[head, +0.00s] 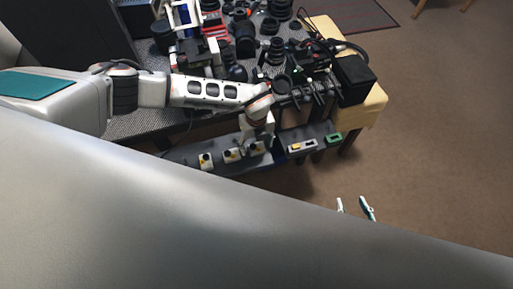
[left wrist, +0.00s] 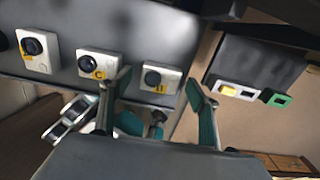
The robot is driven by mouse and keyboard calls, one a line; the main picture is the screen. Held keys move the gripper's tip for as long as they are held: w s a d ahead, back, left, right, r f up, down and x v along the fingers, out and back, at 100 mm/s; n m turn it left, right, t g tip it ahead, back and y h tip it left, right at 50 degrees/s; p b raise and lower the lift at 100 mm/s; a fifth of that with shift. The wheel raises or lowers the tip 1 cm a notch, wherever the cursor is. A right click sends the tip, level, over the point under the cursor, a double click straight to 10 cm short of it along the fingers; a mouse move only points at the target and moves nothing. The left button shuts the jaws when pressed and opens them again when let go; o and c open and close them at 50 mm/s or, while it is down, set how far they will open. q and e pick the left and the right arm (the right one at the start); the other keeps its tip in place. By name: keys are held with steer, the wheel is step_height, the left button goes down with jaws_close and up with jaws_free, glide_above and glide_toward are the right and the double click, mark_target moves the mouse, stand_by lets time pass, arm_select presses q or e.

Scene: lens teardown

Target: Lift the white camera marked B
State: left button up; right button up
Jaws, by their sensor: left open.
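Three white cameras with yellow labels sit in a row on a dark shelf. In the left wrist view, the right one (left wrist: 162,77) has a label that looks like B, though it is blurred. The middle one (left wrist: 98,65) is marked C, and the left one's (left wrist: 38,50) letter is unclear. My left gripper (left wrist: 157,80) is open, its teal fingers apart on either side of the right camera, with no visible grip. In the head view, my left gripper (head: 258,138) reaches down by the rightmost camera (head: 256,149), partly covering it. My right gripper (head: 354,207) is open and empty over the floor.
The dark shelf (head: 180,157) runs along the bench's front. A white-and-yellow item (head: 301,146) and a green item (head: 333,138) lie to the right. The bench behind is crowded with black lenses (head: 243,38) and tools. Brown floor (head: 440,130) is clear at right.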

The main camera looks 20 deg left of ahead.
arm_select(q)
steer(key=c, duration=1.2)
steer(key=shift+r, duration=0.15)
